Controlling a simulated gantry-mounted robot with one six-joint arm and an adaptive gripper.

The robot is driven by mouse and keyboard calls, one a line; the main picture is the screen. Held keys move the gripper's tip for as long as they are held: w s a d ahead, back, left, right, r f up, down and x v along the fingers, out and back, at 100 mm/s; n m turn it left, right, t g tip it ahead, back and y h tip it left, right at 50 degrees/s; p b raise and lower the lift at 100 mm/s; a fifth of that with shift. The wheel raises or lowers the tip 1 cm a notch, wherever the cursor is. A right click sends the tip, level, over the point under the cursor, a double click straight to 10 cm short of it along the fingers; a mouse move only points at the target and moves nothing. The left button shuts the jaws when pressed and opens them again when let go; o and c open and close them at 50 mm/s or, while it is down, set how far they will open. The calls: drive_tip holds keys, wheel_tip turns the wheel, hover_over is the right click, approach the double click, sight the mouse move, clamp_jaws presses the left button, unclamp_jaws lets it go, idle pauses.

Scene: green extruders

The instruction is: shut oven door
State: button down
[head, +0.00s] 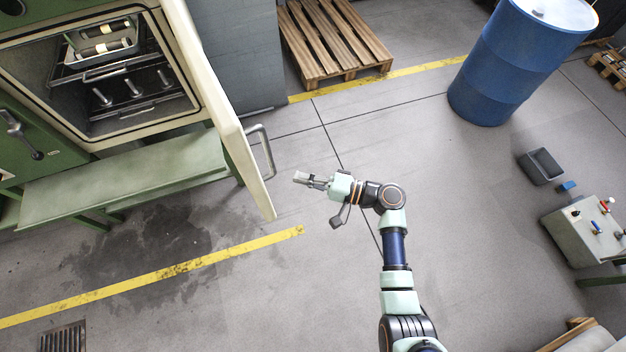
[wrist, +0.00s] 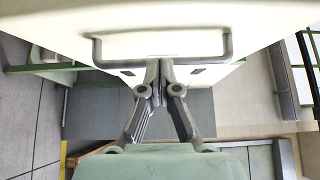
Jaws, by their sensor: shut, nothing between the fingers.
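The oven (head: 75,75) stands at the upper left in the head view, with its inside in plain sight. Its cream door (head: 215,95) is swung wide open towards the lower right. A grey bar handle (head: 263,150) sits on the door's outer face. My gripper (head: 299,177) is shut and empty, just right of and below the handle in the head view. In the wrist view the door (wrist: 160,14) fills the top, and the handle (wrist: 160,57) crosses in front of it. The shut fingertips (wrist: 161,66) overlap the handle in the picture; I cannot tell whether they touch it.
Inside the oven are racks (head: 128,98) and a tray (head: 103,42). A green bench (head: 120,178) runs below it. A wooden pallet (head: 335,40), a blue barrel (head: 515,65) and a control box (head: 585,228) stand farther off. The floor around my gripper is clear.

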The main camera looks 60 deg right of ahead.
drive_tip(key=w+a, duration=0.4)
drive_tip(key=w, duration=0.1)
drive_tip(key=shift+w+p, duration=0.35)
drive_tip(key=shift+w, duration=0.05)
drive_tip(key=shift+a, duration=0.15)
